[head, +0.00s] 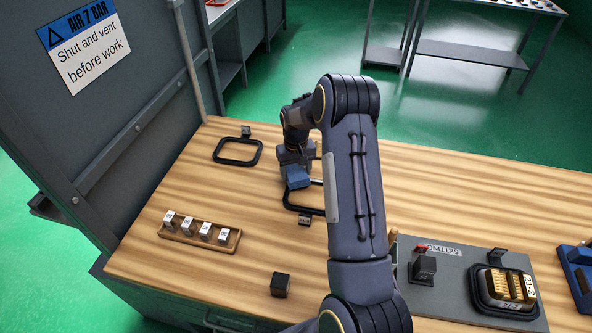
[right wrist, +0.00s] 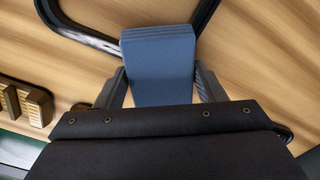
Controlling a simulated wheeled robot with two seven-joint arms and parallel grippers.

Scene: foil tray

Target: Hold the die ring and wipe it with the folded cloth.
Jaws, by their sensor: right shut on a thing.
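The blue folded cloth (head: 297,177) is between the fingers of my right gripper (head: 293,162). In the right wrist view the cloth (right wrist: 158,62) sticks out past the fingers, flat, with layered edges at its far end. It is over a black rounded outline (head: 291,207) on the bench; I cannot tell whether it touches the wood. A thick dark ring (head: 482,293) around brass-coloured blocks, with number labels, sits on the grey plate at the lower right; it looks like the die ring. My left gripper is not in view.
Another black outline (head: 217,157) lies on the bench (head: 450,200) at the back left. A wooden rack (head: 174,235) holds several labelled blocks. A black cube (head: 281,285) stands near the front edge. The grey plate (head: 455,305) carries a dark clamp-like block (head: 424,265).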

